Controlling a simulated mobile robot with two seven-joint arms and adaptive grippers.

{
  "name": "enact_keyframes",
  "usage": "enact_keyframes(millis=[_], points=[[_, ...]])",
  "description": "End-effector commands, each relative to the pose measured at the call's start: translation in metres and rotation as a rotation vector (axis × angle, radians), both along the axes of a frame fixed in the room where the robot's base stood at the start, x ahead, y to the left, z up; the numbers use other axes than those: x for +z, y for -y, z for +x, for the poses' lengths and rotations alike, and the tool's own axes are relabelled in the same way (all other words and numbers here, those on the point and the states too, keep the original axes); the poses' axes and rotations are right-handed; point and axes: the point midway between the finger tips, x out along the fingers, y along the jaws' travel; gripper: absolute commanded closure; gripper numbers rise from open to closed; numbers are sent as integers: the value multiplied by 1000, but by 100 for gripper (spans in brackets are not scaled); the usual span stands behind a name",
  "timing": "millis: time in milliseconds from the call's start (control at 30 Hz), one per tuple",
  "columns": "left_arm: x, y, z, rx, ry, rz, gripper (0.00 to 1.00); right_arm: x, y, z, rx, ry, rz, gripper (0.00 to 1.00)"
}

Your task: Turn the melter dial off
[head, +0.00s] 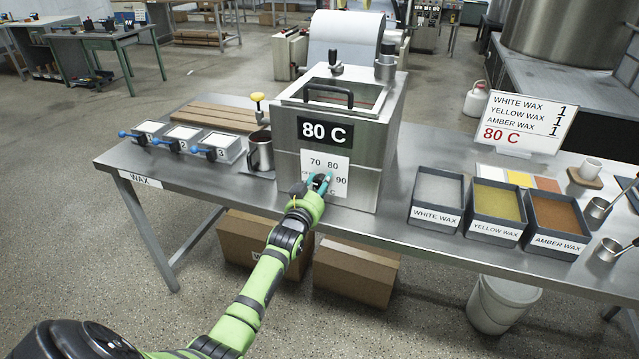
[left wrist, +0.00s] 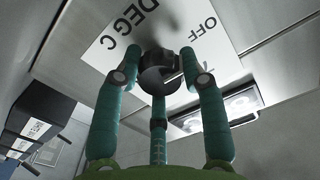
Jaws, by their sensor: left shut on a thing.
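The melter (head: 370,130) is a steel box on the table, with a black sign reading 80 C (head: 325,132). Below the sign is a white dial plate (head: 337,161) with 70, 80 and 90 visible. My left gripper (head: 320,181) is at the plate and covers the dial and part of the markings. In the left wrist view, its teal fingers (left wrist: 160,75) are closed around the dark round dial (left wrist: 158,72). The plate (left wrist: 195,40) there shows DEG C and OFF. I cannot tell which mark the dial points to. My right gripper is not in view.
Labelled white, yellow and amber wax trays (head: 497,205) stand right of the melter. A steel jug (head: 260,152) and several small blue-handled moulds (head: 183,138) are on its left. A sign (head: 525,120) stands behind the trays. Cardboard boxes (head: 355,272) sit under the table.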

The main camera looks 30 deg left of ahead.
Motion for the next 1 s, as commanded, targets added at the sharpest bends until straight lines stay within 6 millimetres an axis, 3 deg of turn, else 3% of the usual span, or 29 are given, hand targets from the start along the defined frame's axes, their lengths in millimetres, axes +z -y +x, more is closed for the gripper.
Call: enact_keyframes(millis=[33,600,633,700,1000], points=[[8,1,2,-2,19,-10,92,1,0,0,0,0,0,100],[11,-1,2,0,32,-39,92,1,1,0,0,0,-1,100],[11,-1,2,0,32,-39,55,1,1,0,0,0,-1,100],[11,-1,2,0,33,-38,36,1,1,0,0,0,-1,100],[5,-1,0,1,20,-40,36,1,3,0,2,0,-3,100]])
